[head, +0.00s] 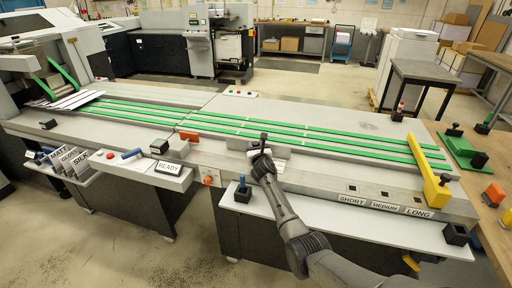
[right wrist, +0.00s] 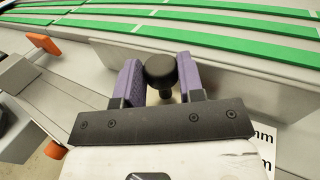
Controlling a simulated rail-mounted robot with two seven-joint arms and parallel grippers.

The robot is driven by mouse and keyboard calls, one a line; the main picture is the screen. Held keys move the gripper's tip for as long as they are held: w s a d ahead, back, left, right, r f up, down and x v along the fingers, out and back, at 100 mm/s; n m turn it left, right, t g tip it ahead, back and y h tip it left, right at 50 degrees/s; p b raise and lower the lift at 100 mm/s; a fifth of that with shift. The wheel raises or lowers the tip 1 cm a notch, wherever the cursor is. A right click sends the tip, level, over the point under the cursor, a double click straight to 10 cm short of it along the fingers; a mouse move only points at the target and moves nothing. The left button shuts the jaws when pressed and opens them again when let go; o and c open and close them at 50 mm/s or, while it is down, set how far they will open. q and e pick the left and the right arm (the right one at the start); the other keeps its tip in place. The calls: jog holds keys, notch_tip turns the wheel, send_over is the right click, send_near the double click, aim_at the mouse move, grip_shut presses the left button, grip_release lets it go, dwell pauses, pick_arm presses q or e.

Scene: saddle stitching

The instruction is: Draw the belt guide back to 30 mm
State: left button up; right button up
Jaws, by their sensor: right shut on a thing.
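My right gripper (head: 262,150) reaches the front edge of the green-belted conveyor bed in the head view. In the right wrist view its two purple fingers (right wrist: 160,75) are shut on a round black knob (right wrist: 161,68), one finger on each side. The knob stands upright on a short stem. My left gripper is out of view.
Green belts (head: 310,143) run along the bed. An orange block (head: 190,136) lies left of my gripper, and a yellow bar (head: 428,172) crosses the bed's right end. SHORT, MEDIUM and LONG labels (head: 384,206) line the front. The front shelf (head: 340,228) is largely bare.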

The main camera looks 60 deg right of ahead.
grip_shut()
jog(key=shift+a+r+p, duration=0.1)
jog(key=shift+a+p, duration=0.1)
jog(key=shift+p, duration=0.1)
jog(key=a, duration=0.1)
jog(key=s+a+p, duration=0.1)
jog(key=shift+a, duration=0.3)
jog(key=o, duration=0.6)
grip_release()
